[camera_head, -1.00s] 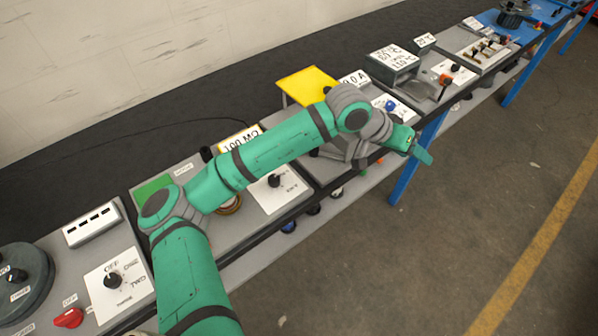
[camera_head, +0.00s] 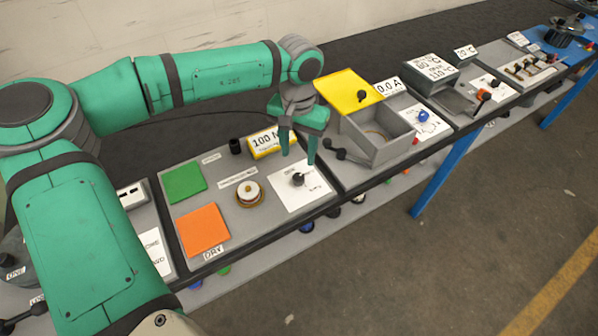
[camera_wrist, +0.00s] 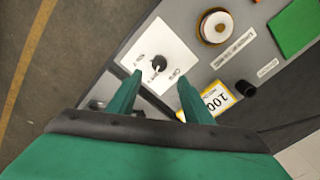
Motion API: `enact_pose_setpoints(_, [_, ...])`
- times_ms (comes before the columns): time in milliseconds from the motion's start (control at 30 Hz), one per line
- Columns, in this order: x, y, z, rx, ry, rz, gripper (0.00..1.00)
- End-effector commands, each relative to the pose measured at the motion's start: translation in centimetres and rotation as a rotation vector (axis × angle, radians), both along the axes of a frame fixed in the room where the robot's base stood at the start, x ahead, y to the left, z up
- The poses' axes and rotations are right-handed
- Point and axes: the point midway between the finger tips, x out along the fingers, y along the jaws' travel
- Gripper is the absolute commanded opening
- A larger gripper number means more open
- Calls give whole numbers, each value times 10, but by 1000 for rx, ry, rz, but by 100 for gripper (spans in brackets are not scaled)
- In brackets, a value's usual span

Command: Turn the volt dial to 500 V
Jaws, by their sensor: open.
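The black dial (camera_head: 298,179) sits on a white plate (camera_head: 309,194) with small markings around it that are too small to read. The fingers also show in the wrist view (camera_wrist: 160,82). Neither finger appears to touch the dial. A yellow-framed display (camera_head: 268,142) behind it begins with 100; its unit is partly hidden by my finger.
Left of the dial stand a round white-and-brass part (camera_head: 250,193), a green pad (camera_head: 185,184) and an orange pad (camera_head: 203,230). To the right is an open grey box (camera_head: 378,138) with a raised yellow lid (camera_head: 346,92) and a black-knobbed lever (camera_head: 339,153).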

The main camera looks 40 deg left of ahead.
Motion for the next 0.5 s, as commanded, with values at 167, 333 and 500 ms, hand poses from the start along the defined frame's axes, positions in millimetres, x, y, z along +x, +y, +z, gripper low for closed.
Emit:
enact_pose_setpoints(167, [0, -1, -32, 0, 1, -2, 46])
enact_pose_setpoints(333, [0, -1, -61, 0, 0, -2, 46])
enact_pose_setpoints(500, [1, -1, -82, 0, -1, -2, 46])
